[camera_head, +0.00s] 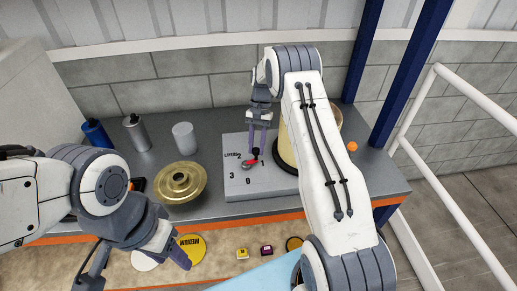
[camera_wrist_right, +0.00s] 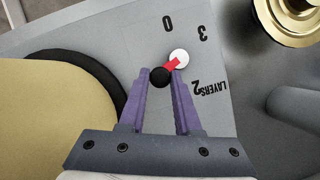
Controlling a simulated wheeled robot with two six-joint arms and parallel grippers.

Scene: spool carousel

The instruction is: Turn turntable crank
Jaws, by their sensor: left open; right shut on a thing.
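The crank is a short red arm (camera_wrist_right: 171,66) with a white round end (camera_wrist_right: 179,58) and a black knob (camera_wrist_right: 160,77), on a grey panel (camera_head: 236,183) marked LAYERS and 0 to 3. In the right wrist view the black knob points away from the 3. My right gripper (camera_head: 257,152) reaches down over the panel. It is shut on the black knob, which sits between its purple fingertips (camera_wrist_right: 160,72). The numeral 1 is hidden in the wrist view. My left gripper (camera_head: 183,252) is open and empty at the front left, away from the crank.
A brass spool (camera_head: 180,183) lies left of the panel. Several cylinders stand at the back left. An orange ball (camera_head: 352,146) is at right. Yellow discs (camera_head: 191,248) and small blocks lie on the front shelf.

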